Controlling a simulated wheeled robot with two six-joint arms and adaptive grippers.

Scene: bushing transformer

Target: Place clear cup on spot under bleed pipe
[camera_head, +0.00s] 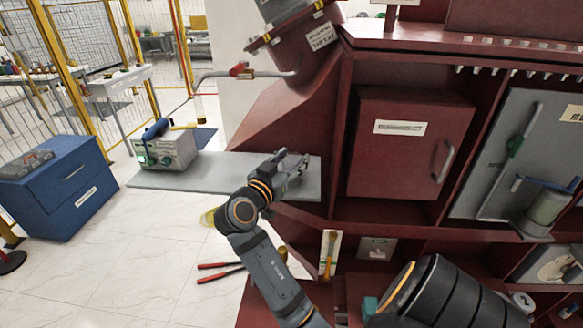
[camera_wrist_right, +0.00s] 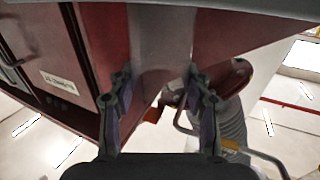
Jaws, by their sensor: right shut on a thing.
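My right gripper (camera_head: 292,168) is over the right end of the grey shelf (camera_head: 225,172), close to the dark red cabinet. In the right wrist view, its fingers (camera_wrist_right: 162,105) stand apart with a pale, see-through shape between them, which I take to be the clear cup (camera_wrist_right: 160,45). Its outline is faint, and I cannot make it out in the head view. The bleed pipe (camera_head: 268,74) leaves the red transformer, has a red-handled valve (camera_head: 240,70), and bends down above the shelf, left of my gripper. I cannot make out a marked spot under it. My left gripper is not in view.
A grey instrument box (camera_head: 167,150) with a blue-handled tool on top stands at the shelf's left end. The shelf between box and gripper looks clear. A blue drawer cabinet (camera_head: 58,190) stands at left. The dark red cabinet (camera_head: 408,145) is close on the right.

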